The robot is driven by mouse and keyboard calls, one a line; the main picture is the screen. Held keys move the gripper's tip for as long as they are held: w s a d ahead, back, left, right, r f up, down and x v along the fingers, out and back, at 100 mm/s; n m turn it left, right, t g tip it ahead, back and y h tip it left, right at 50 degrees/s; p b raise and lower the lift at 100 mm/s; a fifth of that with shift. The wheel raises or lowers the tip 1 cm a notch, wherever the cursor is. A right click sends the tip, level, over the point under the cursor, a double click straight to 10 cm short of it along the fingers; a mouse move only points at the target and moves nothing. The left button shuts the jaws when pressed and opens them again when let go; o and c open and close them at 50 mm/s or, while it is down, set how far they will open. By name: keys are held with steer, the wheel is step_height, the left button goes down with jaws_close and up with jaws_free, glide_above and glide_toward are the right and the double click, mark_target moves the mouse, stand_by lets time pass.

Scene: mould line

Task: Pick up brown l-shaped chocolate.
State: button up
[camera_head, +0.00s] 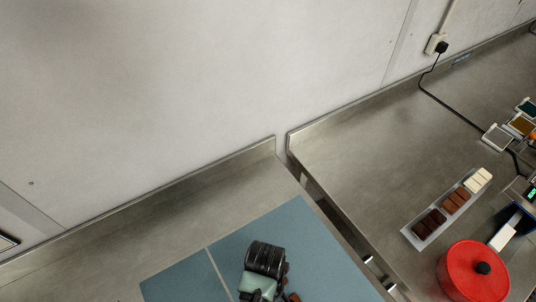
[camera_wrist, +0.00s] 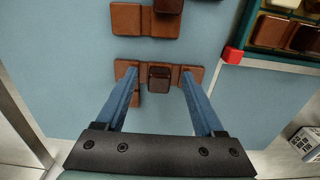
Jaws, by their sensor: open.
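A brown chocolate (camera_wrist: 158,78) lies on the blue mat in the wrist view. It is a bar of several cells with a darker raised block at its middle and one more cell down at its left end, which looks L-shaped. My gripper (camera_wrist: 159,72) is open, with its two blue fingers reaching over the bar, one on each side of the raised block. I cannot tell whether they touch it. In the head view my gripper (camera_head: 258,284) is over the mat and hides most of the chocolate there.
A dark tray (camera_wrist: 285,58) with chocolates and a red corner block (camera_wrist: 232,55) is at right. The blue mat (camera_head: 330,265) is clear at right. A red pot (camera_head: 470,275) stands on the neighbouring counter.

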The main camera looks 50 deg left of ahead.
jaws_close()
stand_by(0.3)
step_height(320, 180, up, 17)
steer(key=p, duration=0.7)
stand_by(0.4)
steer(key=shift+w, duration=0.1)
